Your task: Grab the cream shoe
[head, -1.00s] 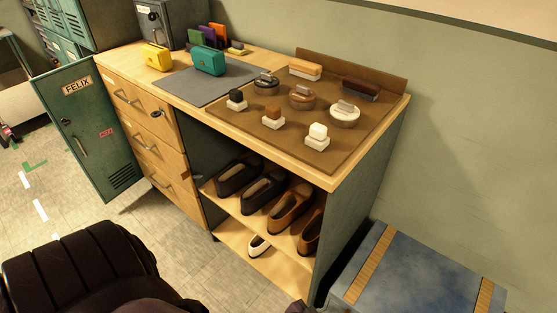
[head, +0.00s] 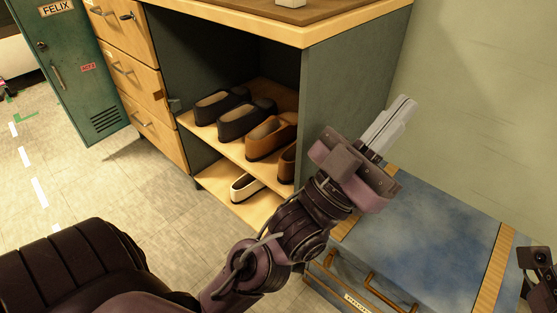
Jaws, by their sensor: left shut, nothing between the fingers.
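The cream shoe (head: 240,190) lies on the lower shelf of the open cabinet, near its front edge. Its toe end is partly hidden under the upper shelf. My right gripper's fingers do not show.
Two black shoes (head: 248,118) and a brown shoe (head: 270,137) stand on the upper shelf (head: 198,131). A blue chest (head: 430,240) stands right of the cabinet. Floor (head: 150,205) is clear at the left.

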